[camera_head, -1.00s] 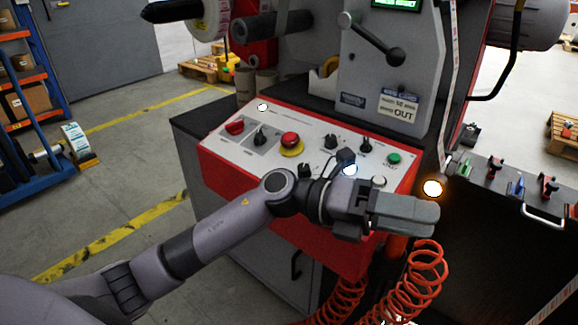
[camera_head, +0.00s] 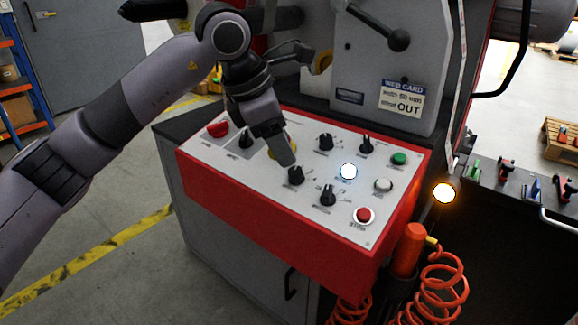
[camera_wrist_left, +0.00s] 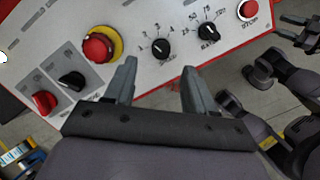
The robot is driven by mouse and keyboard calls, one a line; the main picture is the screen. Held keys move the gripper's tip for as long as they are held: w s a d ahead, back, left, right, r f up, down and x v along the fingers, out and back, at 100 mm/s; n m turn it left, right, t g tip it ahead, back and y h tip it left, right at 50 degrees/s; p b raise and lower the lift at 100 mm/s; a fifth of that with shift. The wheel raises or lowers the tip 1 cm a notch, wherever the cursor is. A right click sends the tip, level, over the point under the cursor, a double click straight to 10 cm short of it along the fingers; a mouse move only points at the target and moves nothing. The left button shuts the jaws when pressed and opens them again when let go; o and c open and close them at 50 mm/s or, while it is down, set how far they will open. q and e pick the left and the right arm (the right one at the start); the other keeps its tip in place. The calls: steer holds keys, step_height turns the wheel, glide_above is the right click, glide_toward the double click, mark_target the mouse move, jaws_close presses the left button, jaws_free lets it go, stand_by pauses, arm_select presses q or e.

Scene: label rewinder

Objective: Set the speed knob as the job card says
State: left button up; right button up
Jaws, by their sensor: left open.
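My left gripper (camera_head: 284,158) is over the control panel, fingers pointing down at a black front-row knob (camera_head: 296,176). In the left wrist view the open left gripper (camera_wrist_left: 160,88) has empty space between its fingers. That knob (camera_wrist_left: 160,48), with a numbered scale, lies just beyond the fingertips, roughly centred between them; contact cannot be told. A second black knob (camera_head: 328,195) with a larger-number scale sits beside it (camera_wrist_left: 208,32). The knob names are too blurred to read surely.
The panel (camera_head: 215,158) also carries a red selector (camera_head: 217,130), two back-row knobs, a green button (camera_head: 399,159), a lit white button (camera_head: 348,171) and a red stop button (camera_head: 364,215). The yellow-collared emergency stop (camera_wrist_left: 102,44) is close to my left finger. Coiled red hoses hang at right.

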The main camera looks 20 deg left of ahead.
mark_target(295, 170)
arm_select(q)
steer(key=x, duration=0.6)
steer(key=shift+d+f, duration=0.2)
jaws_close()
steer(key=shift+n+b, duration=0.35)
steer(key=shift+n, duration=0.05)
steer(key=n, duration=0.3)
steer(key=n+b, duration=0.1)
steer(key=n, duration=0.2)
steer(key=shift+t+y, duration=0.4)
steer(key=shift+n+b, duration=0.3)
steer(key=shift+n, duration=0.2)
steer(key=c, duration=1)
jaws_free()
steer(key=shift+n, duration=0.3)
